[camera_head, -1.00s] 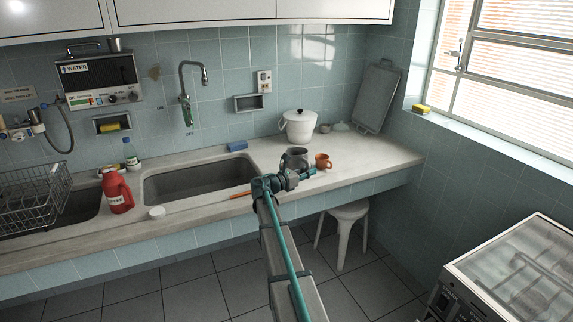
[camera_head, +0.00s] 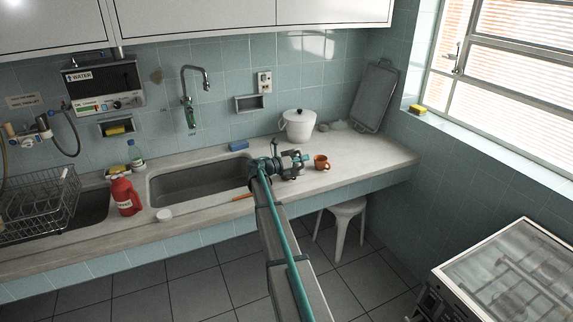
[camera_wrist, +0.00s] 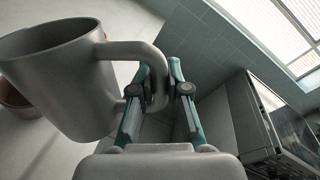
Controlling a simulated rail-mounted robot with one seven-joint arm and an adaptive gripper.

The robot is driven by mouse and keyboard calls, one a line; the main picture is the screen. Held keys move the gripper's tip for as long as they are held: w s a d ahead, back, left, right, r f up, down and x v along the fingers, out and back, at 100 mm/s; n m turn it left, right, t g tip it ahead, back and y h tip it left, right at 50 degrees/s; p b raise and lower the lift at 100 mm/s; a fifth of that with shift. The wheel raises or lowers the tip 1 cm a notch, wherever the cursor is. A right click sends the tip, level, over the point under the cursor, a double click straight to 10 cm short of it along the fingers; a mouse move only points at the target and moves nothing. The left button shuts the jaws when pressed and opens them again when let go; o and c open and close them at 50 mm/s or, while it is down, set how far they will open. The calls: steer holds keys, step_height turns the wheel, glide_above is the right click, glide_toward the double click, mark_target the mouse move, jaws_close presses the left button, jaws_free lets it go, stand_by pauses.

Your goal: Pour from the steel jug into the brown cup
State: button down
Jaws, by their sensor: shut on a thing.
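The steel jug (camera_wrist: 62,85) fills the left of the wrist view as a plain grey vessel with a looped handle. My gripper (camera_wrist: 160,92) is shut on that handle. In the head view my gripper (camera_head: 303,160) is over the counter's right part, and the jug (camera_head: 290,161) is small and mostly hidden by it, so its tilt and height are hard to tell. The brown cup (camera_head: 321,162) stands upright on the counter just right of my gripper. Part of it shows behind the jug at the left edge of the wrist view (camera_wrist: 14,102). Neither vessel's contents are visible.
A white lidded pot (camera_head: 298,125) stands behind the jug, and a grey board (camera_head: 375,97) leans in the corner. The sink (camera_head: 195,182), a blue sponge (camera_head: 238,146) and an orange-handled item (camera_head: 243,197) are to the left. Counter right of the cup is clear.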

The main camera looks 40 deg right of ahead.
mark_target(297, 153)
steer(key=shift+w+d+r+n+g+p, duration=0.15)
steer(key=shift+w+r+n+p, duration=0.35)
steer(key=shift+w+p, duration=0.2)
steer(key=shift+w+d+r+n+g+p, duration=0.15)
steer(key=shift+w+r+n+p, duration=0.25)
steer(key=shift+w+n+p, duration=0.3)
steer(key=shift+p, duration=0.55)
steer(key=shift+f, duration=0.25)
steer(key=shift+w+f+n+y+p, duration=0.1)
steer(key=shift+w+n+y+p, duration=0.25)
steer(key=shift+p, duration=0.55)
steer(key=shift+w+d+n+g+p, duration=0.3)
steer(key=shift+w+n+p, duration=0.35)
steer(key=shift+p, duration=1.1)
steer(key=shift+w+n, duration=0.2)
steer(key=shift+n, duration=0.2)
stand_by(0.7)
steer(key=shift+w+d+r+n, duration=0.15)
steer(key=shift+w+r+n, duration=0.25)
steer(key=shift+w+r, duration=0.15)
stand_by(1.5)
